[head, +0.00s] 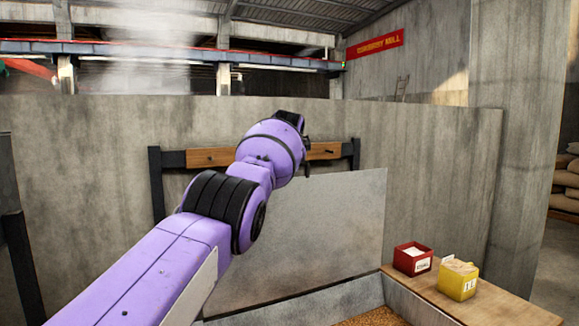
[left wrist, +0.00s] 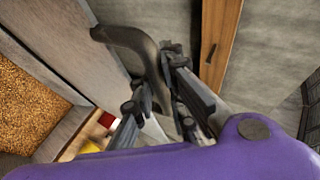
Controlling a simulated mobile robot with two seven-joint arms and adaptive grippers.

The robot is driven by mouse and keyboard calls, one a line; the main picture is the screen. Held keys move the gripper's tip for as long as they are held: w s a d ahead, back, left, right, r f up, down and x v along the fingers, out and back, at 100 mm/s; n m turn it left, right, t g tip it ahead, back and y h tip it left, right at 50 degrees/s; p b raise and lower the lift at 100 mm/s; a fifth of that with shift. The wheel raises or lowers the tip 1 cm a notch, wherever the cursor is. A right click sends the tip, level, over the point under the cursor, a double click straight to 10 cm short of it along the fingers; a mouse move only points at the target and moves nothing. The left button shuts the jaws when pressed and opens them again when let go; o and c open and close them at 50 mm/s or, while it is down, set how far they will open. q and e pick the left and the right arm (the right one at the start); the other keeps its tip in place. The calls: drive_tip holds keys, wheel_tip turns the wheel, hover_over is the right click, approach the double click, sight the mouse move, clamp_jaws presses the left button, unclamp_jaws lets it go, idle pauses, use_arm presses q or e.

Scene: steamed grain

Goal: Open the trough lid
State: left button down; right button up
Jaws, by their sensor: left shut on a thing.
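The trough lid is a large grey metal panel (head: 320,240) raised steeply behind the trough in the head view. Its surface also shows in the left wrist view (left wrist: 82,48). The trough (head: 345,298) shows at the bottom, with golden grain (head: 378,317) in it. The grain also fills the left side of the left wrist view (left wrist: 35,95). A dark curved handle (left wrist: 135,40) on the lid runs between the fingers of my left gripper (left wrist: 158,95), which is shut on it. In the head view my purple left arm hides that gripper and part of the lid. My right gripper is not in view.
A wooden bar (head: 210,157) between dark posts stands behind the lid, in front of a concrete wall (head: 430,180). A red box (head: 413,259) and a yellow box (head: 457,281) sit on a wooden ledge (head: 500,308) right of the trough.

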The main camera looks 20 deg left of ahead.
use_arm(q)
drive_tip(key=c, duration=1.8)
unclamp_jaws()
drive_tip(key=shift+d+r, duration=0.1)
drive_tip(key=shift+r, duration=0.4)
drive_tip(key=shift+f, duration=0.25)
drive_tip(key=v, duration=1.2)
drive_tip(key=shift+s, duration=0.15)
